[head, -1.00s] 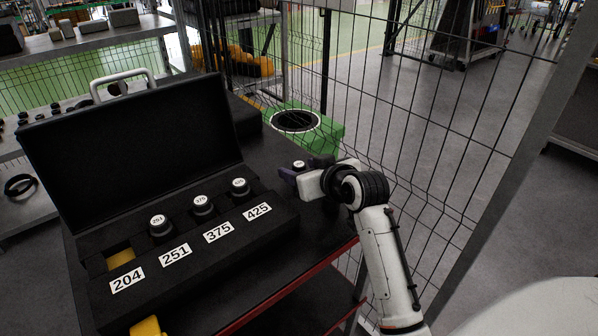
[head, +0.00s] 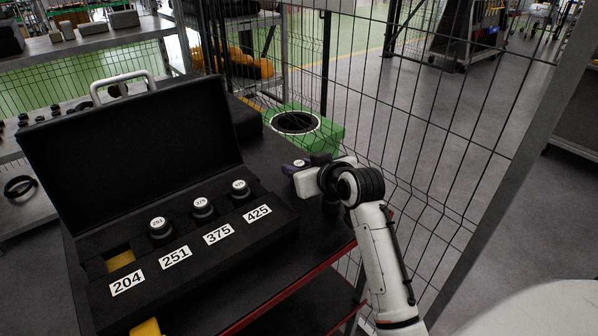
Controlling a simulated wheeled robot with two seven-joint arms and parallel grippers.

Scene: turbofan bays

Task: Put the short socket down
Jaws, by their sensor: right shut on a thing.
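The short socket (head: 299,163), dark with a pale marked top, is between the fingers of my right gripper (head: 294,168). The gripper is shut on it over the dark cart top, right of the open case. The fingers and wrist hide most of the socket, so I cannot tell whether its base touches the cart top. The black case (head: 195,249) has label 204 (head: 127,281) by an empty slot with a yellow bottom (head: 120,260). Sockets stand at labels 251 (head: 160,227), 375 (head: 203,207) and 425 (head: 240,189). My left gripper is not in view.
A wire mesh fence (head: 420,130) stands close behind and right of my right arm. A green box with a round dark opening (head: 332,132) is beyond the cart. The raised case lid (head: 130,150) blocks the back left. Some bare cart top (head: 290,222) lies right of the case.

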